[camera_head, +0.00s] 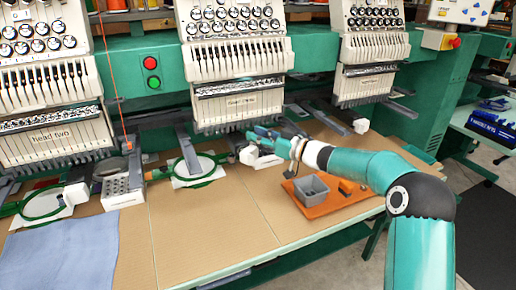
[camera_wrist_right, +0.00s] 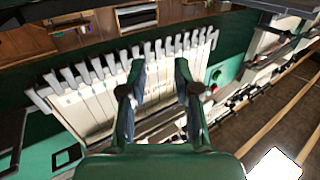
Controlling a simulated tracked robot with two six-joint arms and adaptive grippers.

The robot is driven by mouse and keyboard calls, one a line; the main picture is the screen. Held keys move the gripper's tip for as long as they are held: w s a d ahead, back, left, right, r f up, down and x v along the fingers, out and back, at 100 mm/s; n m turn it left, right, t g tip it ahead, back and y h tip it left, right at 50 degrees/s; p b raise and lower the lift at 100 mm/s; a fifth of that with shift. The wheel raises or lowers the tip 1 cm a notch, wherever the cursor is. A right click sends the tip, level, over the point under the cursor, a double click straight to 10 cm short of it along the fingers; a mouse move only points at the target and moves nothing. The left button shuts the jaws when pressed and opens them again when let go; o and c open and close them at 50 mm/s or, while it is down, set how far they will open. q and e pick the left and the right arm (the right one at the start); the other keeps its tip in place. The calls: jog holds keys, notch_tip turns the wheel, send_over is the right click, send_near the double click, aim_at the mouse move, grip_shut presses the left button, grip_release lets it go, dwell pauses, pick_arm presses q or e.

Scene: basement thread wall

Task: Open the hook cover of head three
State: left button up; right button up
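The middle embroidery head (camera_head: 238,55) has a label on its lower front that is too small to read surely; the head to its left is marked "head two". A white block (camera_head: 248,156), perhaps the hook cover, sits below the middle head at the table's back. It looks closed, but I cannot tell surely. My right gripper (camera_head: 262,138) is just above and beside this block and partly overlaps it; contact cannot be told. In the right wrist view its two fingers (camera_wrist_right: 160,92) stand apart with nothing between them, in front of a row of pale needle levers. My left gripper is not in view.
A green hoop (camera_head: 183,172) lies left of the white block. An orange tray (camera_head: 318,208) with a grey bin (camera_head: 311,189) lies under my right forearm. A blue cloth (camera_head: 62,252) covers the front left. The table's front middle is clear.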

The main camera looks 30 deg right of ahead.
jog(key=shift+r, duration=0.45)
